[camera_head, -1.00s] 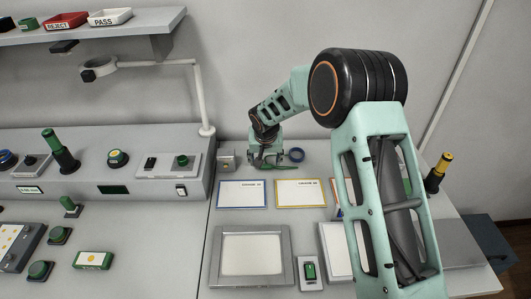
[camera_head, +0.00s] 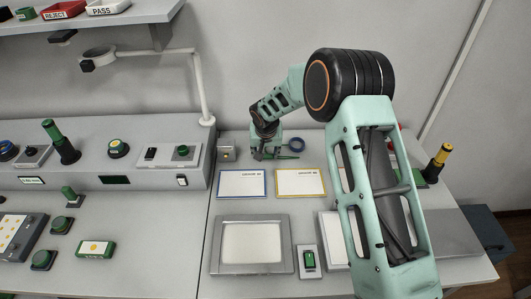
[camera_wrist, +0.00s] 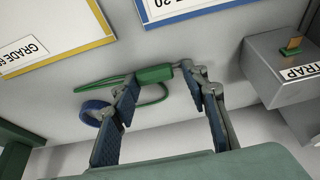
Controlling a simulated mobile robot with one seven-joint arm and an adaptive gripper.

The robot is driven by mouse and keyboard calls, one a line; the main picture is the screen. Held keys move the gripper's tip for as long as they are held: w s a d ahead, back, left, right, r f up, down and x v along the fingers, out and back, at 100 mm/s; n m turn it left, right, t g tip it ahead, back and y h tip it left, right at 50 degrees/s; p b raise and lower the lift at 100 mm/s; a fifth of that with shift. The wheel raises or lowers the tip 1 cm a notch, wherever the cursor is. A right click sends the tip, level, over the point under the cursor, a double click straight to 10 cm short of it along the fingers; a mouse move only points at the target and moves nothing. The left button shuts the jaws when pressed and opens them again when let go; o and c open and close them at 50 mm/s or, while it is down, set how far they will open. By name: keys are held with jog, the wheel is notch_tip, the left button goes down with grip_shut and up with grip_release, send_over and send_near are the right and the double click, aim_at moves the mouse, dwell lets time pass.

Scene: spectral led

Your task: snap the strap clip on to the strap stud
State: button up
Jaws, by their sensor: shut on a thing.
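The strap clip (camera_wrist: 155,75) is a green barrel with a thin green loop strap, seen in the wrist view between my fingertips. My gripper (camera_wrist: 168,82) is shut on it, low over the bench. In the head view my gripper (camera_head: 266,152) stands at the back of the bench, and the green strap (camera_head: 285,157) shows beside it. The strap stud (camera_wrist: 291,46) is a small orange-brown piece on top of a grey block (camera_wrist: 272,75), whose label is partly cut off. The block (camera_head: 226,157) is just left of my gripper in the head view, apart from the clip.
A blue ring (camera_head: 296,145) lies right of my gripper. Blue-framed (camera_head: 242,196) and yellow-framed (camera_head: 300,194) cards lie in front. The grey console (camera_head: 120,181) rises to the left, with a lamp arm (camera_head: 199,95) above its right end. The wall is close behind.

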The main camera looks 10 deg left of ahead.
aim_at(266, 156)
jog(key=c, duration=0.4)
jog(key=shift+r+p, duration=0.4)
jog(key=shift+r, duration=1.35)
jog(key=shift+c, duration=0.2)
